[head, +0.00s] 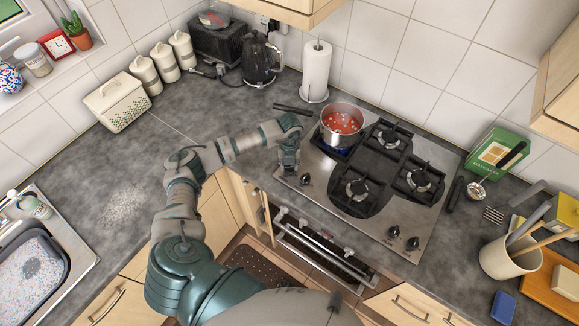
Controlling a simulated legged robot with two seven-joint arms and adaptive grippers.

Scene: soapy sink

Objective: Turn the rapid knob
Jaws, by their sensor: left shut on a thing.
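My left gripper (287,170) points down at the left front corner of the steel gas hob (378,222). It is shut on the rapid knob, which is mostly hidden by the fingers. Another knob (305,180) sits just to the right of the gripper. Two more knobs (393,232) and (412,243) are at the hob's right front. My right gripper is out of view.
A paper towel roll (316,72) and kettle (261,60) stand behind. A utensil crock (508,255) is at the right. The grey counter left of my arm is largely clear.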

